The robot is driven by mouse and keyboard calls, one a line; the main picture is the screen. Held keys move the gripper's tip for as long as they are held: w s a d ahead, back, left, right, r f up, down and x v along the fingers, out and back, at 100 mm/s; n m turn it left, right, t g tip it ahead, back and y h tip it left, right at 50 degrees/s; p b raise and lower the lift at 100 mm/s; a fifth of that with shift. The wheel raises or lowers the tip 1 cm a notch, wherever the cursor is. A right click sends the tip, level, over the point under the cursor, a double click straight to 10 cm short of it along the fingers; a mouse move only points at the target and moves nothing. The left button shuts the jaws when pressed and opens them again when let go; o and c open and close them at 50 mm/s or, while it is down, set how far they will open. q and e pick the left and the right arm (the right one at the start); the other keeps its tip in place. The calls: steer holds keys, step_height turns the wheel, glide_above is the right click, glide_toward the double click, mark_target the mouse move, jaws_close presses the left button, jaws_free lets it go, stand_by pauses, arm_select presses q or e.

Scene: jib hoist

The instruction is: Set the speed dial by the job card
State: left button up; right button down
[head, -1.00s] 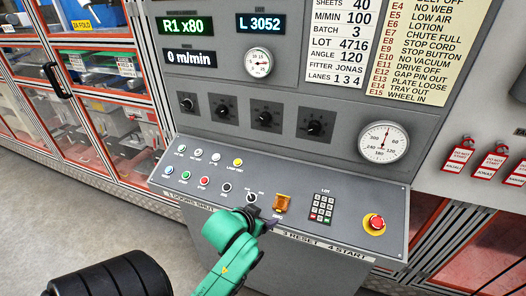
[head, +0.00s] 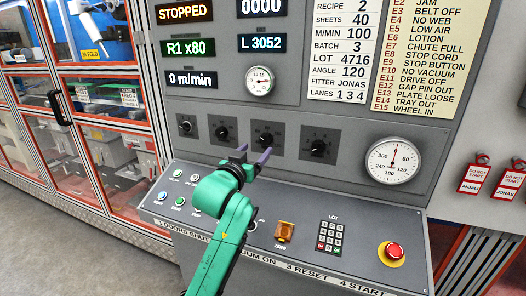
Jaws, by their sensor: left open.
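The job card (head: 341,50) is a white panel at the top of the head view; it reads RECIPE 2, SHEETS 40, M/MIN 100, BATCH 3, LOT 4716, ANGLE 120. Black rotary dials sit in a row on the grey panel: a leftmost one (head: 186,126), a second (head: 223,131), a third (head: 265,138) and a rightmost one (head: 318,147). Their labels are too small to read, so I cannot tell which is the speed dial. My right gripper is out of view.
Displays read STOPPED (head: 185,11) and 0 m/min (head: 192,79). A round gauge (head: 394,161) is at the right. The sloping console below has buttons, a keypad (head: 329,236), an orange ZERO cover (head: 284,231) and a red emergency button (head: 393,252). Red tags (head: 475,178) hang at the right.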

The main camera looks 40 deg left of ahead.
mark_target(265, 140)
arm_select(q)
steer(key=x, duration=0.6)
steer(key=shift+w+a, duration=0.15)
steer(key=shift+w, duration=0.2)
steer(key=shift+s, duration=0.1)
jaws_close()
